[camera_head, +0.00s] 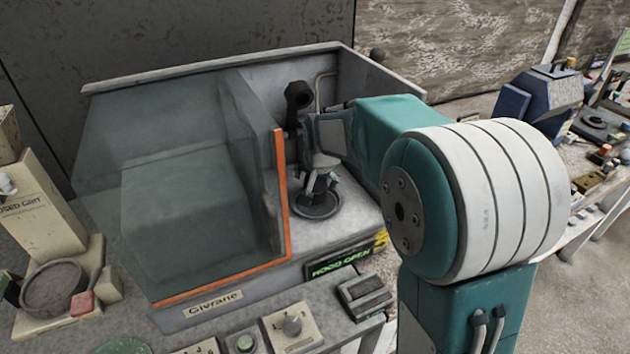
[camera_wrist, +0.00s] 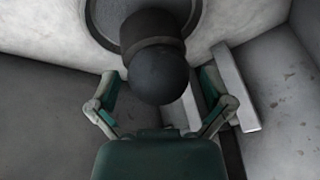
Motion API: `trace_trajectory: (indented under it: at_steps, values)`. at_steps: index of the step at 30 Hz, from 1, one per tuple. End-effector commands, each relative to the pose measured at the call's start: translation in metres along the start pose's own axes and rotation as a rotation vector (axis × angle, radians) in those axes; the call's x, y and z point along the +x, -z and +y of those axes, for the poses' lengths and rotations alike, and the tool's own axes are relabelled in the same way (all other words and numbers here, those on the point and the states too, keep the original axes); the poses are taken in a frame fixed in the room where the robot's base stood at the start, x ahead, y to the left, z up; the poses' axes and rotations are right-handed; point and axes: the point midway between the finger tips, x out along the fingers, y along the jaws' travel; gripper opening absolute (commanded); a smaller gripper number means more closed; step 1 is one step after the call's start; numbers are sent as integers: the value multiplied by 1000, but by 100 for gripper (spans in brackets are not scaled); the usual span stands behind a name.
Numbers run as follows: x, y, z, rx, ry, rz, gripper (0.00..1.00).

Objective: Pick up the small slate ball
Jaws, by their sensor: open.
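In the wrist view a smooth dark slate ball (camera_wrist: 157,75) sits in front of a darker, banded round part (camera_wrist: 150,22). A dark round dish (camera_wrist: 100,22) with a raised rim lies behind them. My gripper (camera_wrist: 159,90) is open, with one finger on each side of the ball and a gap on both sides. In the head view my gripper (camera_head: 319,182) points down over the round dish (camera_head: 316,208) inside the hood. I cannot make out the ball clearly there, as my gripper covers much of that spot.
A glass sash (camera_head: 200,190) with an orange edge (camera_head: 281,190) stands close left of my gripper. A black nozzle-like part (camera_head: 299,96) rises behind it. The hood's back wall (camera_head: 260,75) is near. Knobs and a switch box (camera_head: 292,328) line the front bench.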

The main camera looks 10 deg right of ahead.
Motion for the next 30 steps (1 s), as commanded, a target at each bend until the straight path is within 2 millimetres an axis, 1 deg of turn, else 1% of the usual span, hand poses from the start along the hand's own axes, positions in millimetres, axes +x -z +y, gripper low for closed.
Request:
trace_trajectory:
  at_steps: [1, 2, 3, 6, 16, 20, 23, 26, 30]
  values:
    - [0, 0, 0, 0, 0, 0, 87]
    - [0, 0, 0, 0, 0, 0, 73]
    - [0, 0, 0, 0, 0, 0, 55]
    - [0, 0, 0, 0, 0, 0, 14]
    - [0, 0, 0, 0, 0, 0, 13]
    - [-4, 2, -2, 0, 1, 2, 13]
    - [-13, 6, -3, 0, 1, 2, 13]
    - [-27, 12, -6, 0, 3, 4, 13]
    - [-54, 6, -2, 0, 3, 5, 13]
